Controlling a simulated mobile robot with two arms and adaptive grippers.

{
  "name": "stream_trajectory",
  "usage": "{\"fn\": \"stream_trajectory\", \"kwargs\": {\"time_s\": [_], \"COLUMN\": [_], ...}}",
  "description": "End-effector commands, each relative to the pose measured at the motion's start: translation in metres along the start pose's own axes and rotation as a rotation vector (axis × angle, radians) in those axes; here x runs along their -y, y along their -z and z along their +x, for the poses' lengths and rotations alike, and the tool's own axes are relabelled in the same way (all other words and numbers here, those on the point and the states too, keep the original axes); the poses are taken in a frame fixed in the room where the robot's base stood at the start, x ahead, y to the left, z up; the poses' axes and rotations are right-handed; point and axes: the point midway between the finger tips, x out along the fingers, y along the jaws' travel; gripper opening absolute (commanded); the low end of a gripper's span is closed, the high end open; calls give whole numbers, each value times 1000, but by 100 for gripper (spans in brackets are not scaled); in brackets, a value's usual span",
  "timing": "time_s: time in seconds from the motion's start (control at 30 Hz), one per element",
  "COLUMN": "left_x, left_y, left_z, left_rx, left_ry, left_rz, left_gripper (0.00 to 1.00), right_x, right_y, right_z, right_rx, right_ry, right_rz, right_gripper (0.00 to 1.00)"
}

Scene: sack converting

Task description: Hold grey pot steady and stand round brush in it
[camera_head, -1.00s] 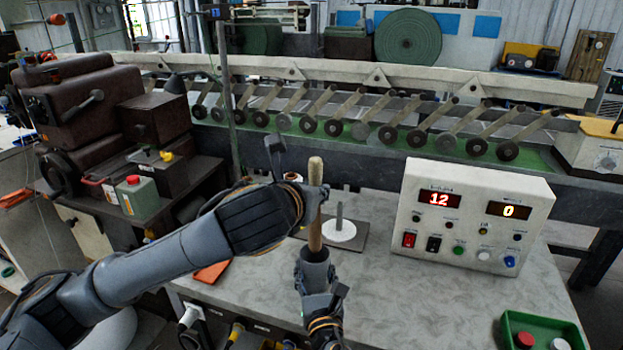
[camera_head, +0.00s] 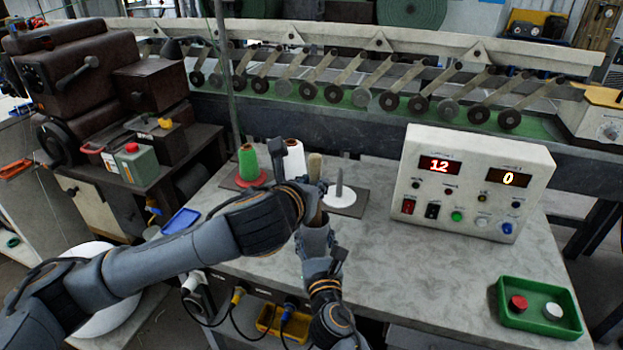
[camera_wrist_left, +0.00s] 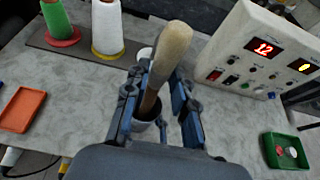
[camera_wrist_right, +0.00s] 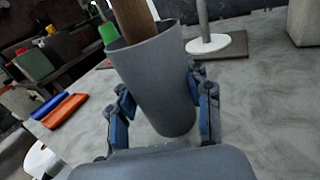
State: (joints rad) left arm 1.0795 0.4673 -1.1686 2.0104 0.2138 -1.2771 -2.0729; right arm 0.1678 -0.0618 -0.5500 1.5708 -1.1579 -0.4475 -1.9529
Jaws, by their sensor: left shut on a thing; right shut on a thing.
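My left gripper (camera_head: 311,192) is shut on the round brush (camera_wrist_left: 169,52), just above the grey pot. The brush stands nearly upright with its pale, rounded end up; that end also shows in the head view (camera_head: 315,165). Its brown lower part goes down inside the rim of the grey pot (camera_wrist_right: 152,75). Whether it touches the pot's bottom is hidden. My right gripper (camera_wrist_right: 160,100) is shut around the pot's sides. The pot looks upright, and it also shows in the head view (camera_head: 313,239).
A white disc with a grey peg (camera_head: 339,194) is just behind the pot. Green (camera_head: 248,163) and white (camera_head: 294,157) thread cones stand behind left. A control box (camera_head: 470,185) and a green tray (camera_head: 540,320) are at right. The table between is clear.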

Motion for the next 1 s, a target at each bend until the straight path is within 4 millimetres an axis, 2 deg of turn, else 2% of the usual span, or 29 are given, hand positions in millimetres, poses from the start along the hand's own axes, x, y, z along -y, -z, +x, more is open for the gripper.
{"fn": "stream_trajectory", "kwargs": {"time_s": [0.27, 0.3, 0.43, 0.77, 0.87, 1.0], "left_x": [0, 0, 0, 0, 0, 0], "left_y": [1, 1, 1, 1, 1, 0], "left_z": [0, 0, 0, -1, -9, -32], "left_rx": [0, 0, 0, -1, 1, 2], "left_ry": [0, 0, 0, 0, 0, 1], "left_rz": [0, 0, 0, 0, 0, 2], "left_gripper": [0, 28, 52, 52, 52, 52], "right_x": [0, 0, 0, 0, 0, 0], "right_y": [0, 0, 0, 0, 0, 0], "right_z": [0, 0, 0, 0, 0, 0], "right_rx": [-1, -1, -1, -1, -1, -1], "right_ry": [0, 0, 0, 0, 0, 0], "right_rz": [0, 0, 0, 0, 0, 0], "right_gripper": [19, 19, 19, 19, 19, 19]}}
